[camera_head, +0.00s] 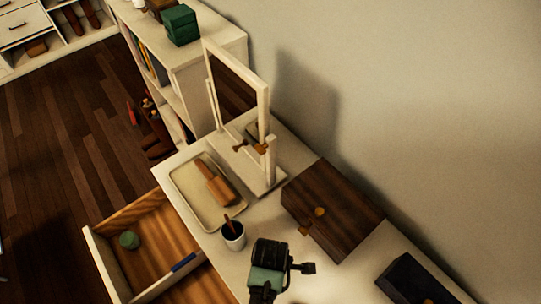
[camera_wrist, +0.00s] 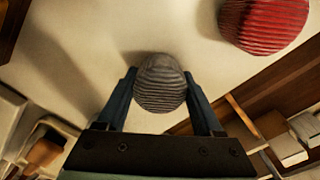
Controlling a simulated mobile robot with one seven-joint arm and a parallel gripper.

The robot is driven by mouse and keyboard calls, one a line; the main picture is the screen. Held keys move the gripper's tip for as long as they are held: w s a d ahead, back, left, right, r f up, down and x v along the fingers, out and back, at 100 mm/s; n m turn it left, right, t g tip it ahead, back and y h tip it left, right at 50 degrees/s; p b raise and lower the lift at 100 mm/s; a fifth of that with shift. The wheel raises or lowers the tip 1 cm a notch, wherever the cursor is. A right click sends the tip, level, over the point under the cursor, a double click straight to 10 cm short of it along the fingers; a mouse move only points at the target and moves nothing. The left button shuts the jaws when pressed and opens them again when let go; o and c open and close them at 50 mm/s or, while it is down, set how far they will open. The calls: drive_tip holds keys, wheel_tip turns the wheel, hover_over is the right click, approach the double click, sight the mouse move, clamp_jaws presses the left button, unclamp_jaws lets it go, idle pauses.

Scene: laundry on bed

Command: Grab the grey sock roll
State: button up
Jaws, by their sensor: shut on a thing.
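The grey sock roll (camera_wrist: 160,86) is a ribbed ball in the wrist view. It sits between the two fingers of my gripper (camera_wrist: 159,98), which is shut on it. A pale surface lies behind it; I cannot tell whether the roll touches that surface. In the head view a dark and green end part of my arm (camera_head: 268,265) shows above the white dresser top, at the bottom. The grey sock roll cannot be made out in the head view.
A red ribbed roll (camera_wrist: 264,22) is at the upper right of the wrist view. In the head view, an open drawer (camera_head: 97,255) holds a green ball (camera_head: 129,240). A tray (camera_head: 181,180), cup (camera_head: 233,240), mirror (camera_head: 234,95) and wooden box (camera_head: 335,208) crowd the dresser top.

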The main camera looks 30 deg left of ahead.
drive_tip(key=shift+c, duration=1.4)
drive_tip(key=shift+r, duration=0.15)
